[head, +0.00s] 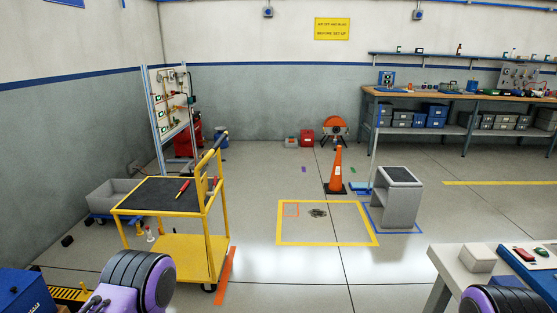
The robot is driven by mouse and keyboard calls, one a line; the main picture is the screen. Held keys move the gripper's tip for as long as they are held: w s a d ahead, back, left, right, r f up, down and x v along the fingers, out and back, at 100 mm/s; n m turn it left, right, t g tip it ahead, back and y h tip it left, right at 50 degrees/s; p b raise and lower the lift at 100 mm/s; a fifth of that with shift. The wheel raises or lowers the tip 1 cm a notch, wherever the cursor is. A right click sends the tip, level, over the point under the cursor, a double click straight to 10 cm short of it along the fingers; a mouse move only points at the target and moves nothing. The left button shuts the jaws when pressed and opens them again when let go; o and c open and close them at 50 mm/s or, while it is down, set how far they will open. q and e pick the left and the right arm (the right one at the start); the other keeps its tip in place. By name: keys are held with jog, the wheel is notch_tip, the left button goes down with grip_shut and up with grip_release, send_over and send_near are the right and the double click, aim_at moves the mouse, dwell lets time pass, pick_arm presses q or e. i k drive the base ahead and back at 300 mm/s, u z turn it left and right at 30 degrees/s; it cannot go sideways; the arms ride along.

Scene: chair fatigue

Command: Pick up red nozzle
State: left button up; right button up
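A slim red object (184,189), which may be the red nozzle, lies on the dark top of the yellow cart (170,213) at left. It is too small to identify with certainty. Purple and black parts of my two arms show at the bottom left and bottom right edges.
An orange cone (336,170) stands behind a yellow floor square (288,243). A grey block stand (401,203) is right of it. A workbench (460,98) with bins lines the back wall. A white-topped table (454,268) fills the lower right. The middle floor is mostly clear.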

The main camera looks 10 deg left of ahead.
aim_at(187, 183)
jog(key=u, duration=0.55)
jog(key=i, duration=1.6)
jog(key=u, duration=0.65)
